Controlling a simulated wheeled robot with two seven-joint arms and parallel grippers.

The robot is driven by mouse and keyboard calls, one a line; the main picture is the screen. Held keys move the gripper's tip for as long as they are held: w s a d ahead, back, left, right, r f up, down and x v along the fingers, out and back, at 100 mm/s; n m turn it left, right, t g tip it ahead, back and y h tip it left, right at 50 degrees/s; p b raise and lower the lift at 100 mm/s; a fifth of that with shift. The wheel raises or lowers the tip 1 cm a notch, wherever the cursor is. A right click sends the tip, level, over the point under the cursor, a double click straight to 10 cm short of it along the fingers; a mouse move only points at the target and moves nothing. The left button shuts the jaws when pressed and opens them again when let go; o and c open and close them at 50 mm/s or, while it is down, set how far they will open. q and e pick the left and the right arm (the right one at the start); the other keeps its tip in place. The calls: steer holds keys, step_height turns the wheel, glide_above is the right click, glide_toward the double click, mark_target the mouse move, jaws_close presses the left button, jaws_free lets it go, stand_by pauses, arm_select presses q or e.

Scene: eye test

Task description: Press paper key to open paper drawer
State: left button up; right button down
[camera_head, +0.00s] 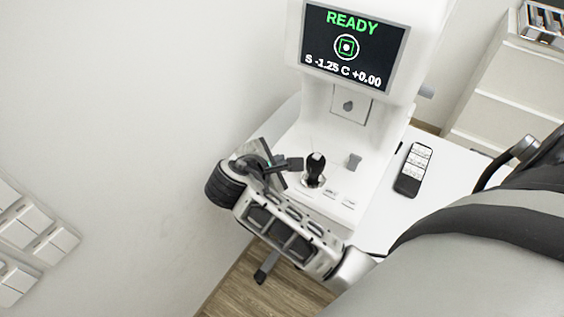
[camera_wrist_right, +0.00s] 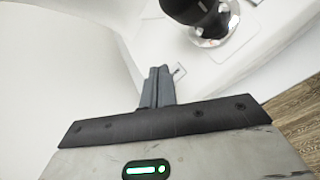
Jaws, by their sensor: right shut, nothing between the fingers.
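The white eye test machine (camera_head: 322,125) stands on a table, its screen (camera_head: 354,46) reading READY. A black joystick (camera_head: 315,170) rises from its base; its chrome foot also shows in the right wrist view (camera_wrist_right: 208,38). Small labelled keys (camera_head: 331,193) lie on the base's front edge; their labels are too small to read. My right gripper (camera_head: 297,164) is shut and empty, left of the joystick. In the right wrist view its fingertips (camera_wrist_right: 160,70) are close to a small marked key (camera_wrist_right: 179,72); touch cannot be told. No open paper drawer is visible. My left gripper is not in view.
A dark handset with white keys (camera_head: 413,168) lies on the white table (camera_head: 437,200), right of the machine. A grey knob (camera_head: 354,161) stands on the base. A white drawer cabinet (camera_head: 497,98) is at the upper right.

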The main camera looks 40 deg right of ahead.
steer(key=shift+f, duration=0.15)
steer(key=shift+f+p, duration=0.2)
steer(key=shift+p, duration=0.1)
steer(key=shift+f, duration=0.1)
steer(key=shift+d+f, duration=0.1)
steer(key=shift+f, duration=0.25)
stand_by(0.6)
stand_by(0.3)
steer(key=shift+r, duration=0.8)
steer(key=shift+s+a+r, duration=0.1)
steer(key=shift+a+r, duration=0.15)
steer(key=shift+r, duration=1)
steer(key=shift+s+a+r, duration=0.1)
steer(key=shift+a+r, duration=0.1)
steer(key=shift+r, duration=1.05)
